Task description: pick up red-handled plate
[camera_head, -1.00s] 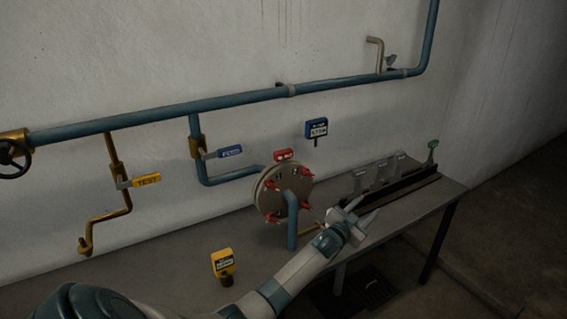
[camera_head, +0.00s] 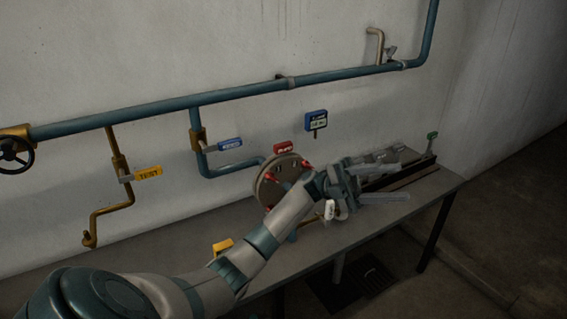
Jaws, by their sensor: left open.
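A red handle with white marks (camera_head: 283,147) sticks up at the top of the round flange (camera_head: 268,188) on the blue pipe, near the middle of the camera_head view. Any plate below that handle is hidden between the flange discs. My left gripper (camera_head: 396,180) is open and appears empty, right of the flange and in front of the rack. Its fingers point right, apart from the red handle. My left forearm covers the flange's lower right side. My right gripper is not in view.
A slotted rack (camera_head: 407,178) on the bench (camera_head: 165,245) holds a green-handled piece (camera_head: 432,136); my gripper hides most of its other pieces. A yellow sign (camera_head: 222,246) is partly covered by my arm. Blue and yellow pipes run along the wall. The left bench top is mostly clear.

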